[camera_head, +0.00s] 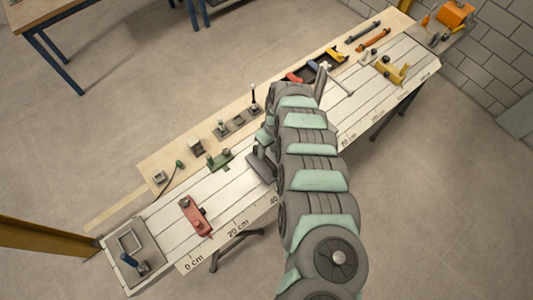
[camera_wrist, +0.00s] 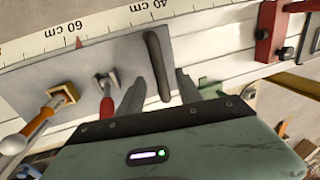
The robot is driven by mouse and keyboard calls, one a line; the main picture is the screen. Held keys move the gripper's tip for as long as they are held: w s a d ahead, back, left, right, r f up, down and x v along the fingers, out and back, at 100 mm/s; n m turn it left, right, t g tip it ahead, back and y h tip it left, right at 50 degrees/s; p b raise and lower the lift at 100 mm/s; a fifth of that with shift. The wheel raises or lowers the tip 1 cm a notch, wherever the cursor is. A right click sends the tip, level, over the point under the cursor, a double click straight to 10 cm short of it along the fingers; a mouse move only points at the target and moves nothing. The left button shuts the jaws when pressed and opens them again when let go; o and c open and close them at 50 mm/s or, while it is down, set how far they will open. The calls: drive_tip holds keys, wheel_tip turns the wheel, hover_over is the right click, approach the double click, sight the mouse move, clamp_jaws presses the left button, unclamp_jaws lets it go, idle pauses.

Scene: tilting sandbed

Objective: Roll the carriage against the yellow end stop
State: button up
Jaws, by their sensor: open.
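The carriage is a grey plate (camera_wrist: 90,62) on the white slotted bench. The yellow end stop (camera_head: 393,72) stands near the bench's far right end, well apart from the carriage.
A red stop (camera_head: 196,215) sits near the low end of the scale; it also shows in the wrist view (camera_wrist: 270,32). A wooden shelf (camera_head: 180,150) with small fixtures and tools runs along the back edge. The bench (camera_head: 365,108) looks mostly clear between my arm and the yellow stop.

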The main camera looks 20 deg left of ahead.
sight(266, 157)
drive_tip(key=shift+s+a+f, duration=0.1)
drive_tip(key=shift+s+f, duration=0.05)
drive_tip(key=shift+f, duration=0.75)
drive_tip(key=shift+s+a+f, duration=0.1)
drive_tip(key=shift+s+f, duration=0.05)
drive_tip(key=shift+f, duration=0.75)
drive_tip(key=shift+c, duration=0.4)
clamp_jaws()
